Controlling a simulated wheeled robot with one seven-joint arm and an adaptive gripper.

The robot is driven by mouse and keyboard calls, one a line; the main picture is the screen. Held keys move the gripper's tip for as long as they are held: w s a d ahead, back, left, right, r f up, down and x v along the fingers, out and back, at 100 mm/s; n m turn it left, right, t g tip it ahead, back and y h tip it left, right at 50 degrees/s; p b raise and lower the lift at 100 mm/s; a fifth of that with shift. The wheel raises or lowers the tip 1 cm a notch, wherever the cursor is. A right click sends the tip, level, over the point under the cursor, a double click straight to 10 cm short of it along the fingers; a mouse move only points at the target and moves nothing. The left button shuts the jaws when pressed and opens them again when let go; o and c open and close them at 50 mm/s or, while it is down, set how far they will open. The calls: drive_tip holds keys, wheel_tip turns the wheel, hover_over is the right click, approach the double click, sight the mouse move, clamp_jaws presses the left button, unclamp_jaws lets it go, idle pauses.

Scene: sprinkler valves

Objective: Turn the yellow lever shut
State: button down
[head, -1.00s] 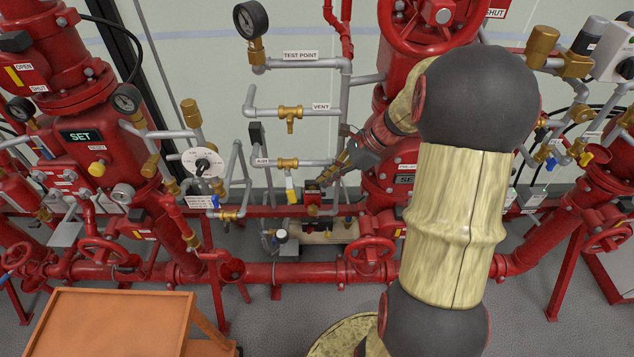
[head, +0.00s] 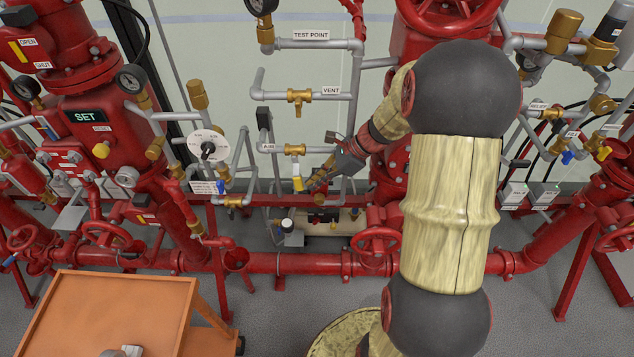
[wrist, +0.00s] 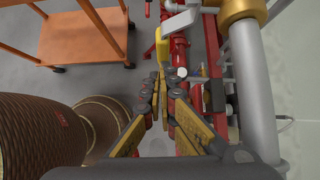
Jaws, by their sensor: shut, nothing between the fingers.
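The yellow lever (head: 297,184) hangs down from a brass valve (head: 295,150) on a grey pipe, below the vent line. In the head view it points downward. In the wrist view the yellow end of the lever (wrist: 162,46) sits just beyond my fingertips, with its pale shank bending off to the upper right. My gripper (head: 313,185) is just right of the lever's lower end, its fingers shut and empty. In the wrist view the fingertips (wrist: 162,82) are together; whether they touch the lever cannot be told.
A grey pipe and a brass fitting (wrist: 240,8) stand close right of my fingers in the wrist view. The vent valve (head: 299,96) is above. A red pipe (head: 310,264) runs low across the front. An orange cart (head: 110,320) stands at lower left.

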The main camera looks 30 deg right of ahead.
drive_tip(key=shift+w+a+f+p, duration=0.4)
drive_tip(key=shift+a+p, duration=0.3)
drive_tip(key=shift+p, duration=0.5)
